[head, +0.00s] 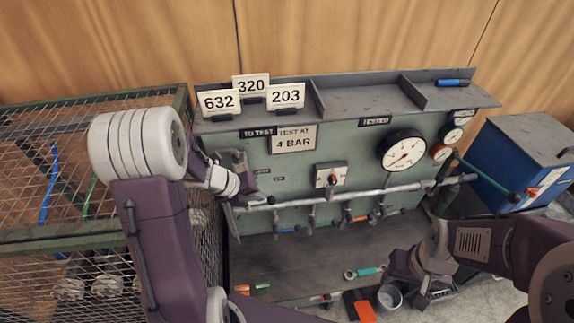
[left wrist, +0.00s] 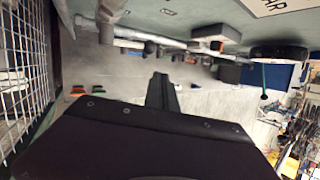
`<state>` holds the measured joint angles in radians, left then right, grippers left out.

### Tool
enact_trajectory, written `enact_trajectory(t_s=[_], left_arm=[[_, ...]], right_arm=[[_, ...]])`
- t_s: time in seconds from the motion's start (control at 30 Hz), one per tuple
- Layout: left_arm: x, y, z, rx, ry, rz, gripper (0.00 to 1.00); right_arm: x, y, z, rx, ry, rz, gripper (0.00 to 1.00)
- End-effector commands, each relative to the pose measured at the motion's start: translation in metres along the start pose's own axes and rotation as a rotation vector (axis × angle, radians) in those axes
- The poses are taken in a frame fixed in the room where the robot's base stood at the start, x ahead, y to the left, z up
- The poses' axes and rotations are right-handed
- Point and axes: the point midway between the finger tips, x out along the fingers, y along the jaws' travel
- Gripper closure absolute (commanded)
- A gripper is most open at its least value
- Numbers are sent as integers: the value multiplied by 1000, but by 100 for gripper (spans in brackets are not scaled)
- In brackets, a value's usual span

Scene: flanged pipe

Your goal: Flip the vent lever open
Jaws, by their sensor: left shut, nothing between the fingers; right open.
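A green test panel (head: 285,170) carries a long grey pipe (head: 350,194) across its front. Several small valves with coloured handles hang below the pipe, among them a blue handle (head: 289,229) and a red one (head: 373,218). I cannot tell which is the vent lever. My left gripper (head: 252,192) is at the panel's left side near the pipe's left end; its fingers (left wrist: 162,92) show shut and empty in the left wrist view. My right gripper (head: 408,284) is open and empty, low in front of the bench at the right.
A wire cage (head: 60,235) stands close on the left. A grey cup (head: 389,297), an orange piece (head: 361,307) and a teal-handled tool (head: 366,272) lie near my right gripper. Number cards (head: 286,96) stand on the top shelf. A blue box (head: 500,160) is at the right.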

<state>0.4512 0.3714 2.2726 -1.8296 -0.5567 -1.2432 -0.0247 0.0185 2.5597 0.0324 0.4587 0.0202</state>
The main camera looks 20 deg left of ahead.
Motion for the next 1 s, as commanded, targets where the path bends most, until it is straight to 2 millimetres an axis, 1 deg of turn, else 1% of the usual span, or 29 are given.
enact_trajectory(t_s=[0.03, 0.13, 0.2, 0.3, 0.6, 0.67, 0.77, 1.0], left_arm=[[-25, 3, 10, -33, -1, 17, 100], [-40, 18, 15, -97, -8, 35, 100], [-46, 24, 17, -122, -13, 42, 100], [-50, 28, 18, -136, -20, 47, 100], [-47, 30, 18, -138, -22, 48, 100], [-44, 30, 17, -138, -21, 47, 100], [-32, 31, 17, -138, -19, 46, 100], [20, 34, 17, -137, -18, 46, 100]], right_arm=[[-30, -1, -3, 0, 0, 0, 49], [-46, -1, -5, 0, -1, 0, 49], [-51, -1, -5, 0, -1, 0, 49], [-52, -1, -5, 0, -1, 0, 49], [-49, -1, -5, 0, -1, 0, 49], [-48, -1, -5, 0, -1, 0, 49], [-44, -1, -4, 0, -1, 0, 49], [-32, -1, -3, 0, -1, 0, 49]])
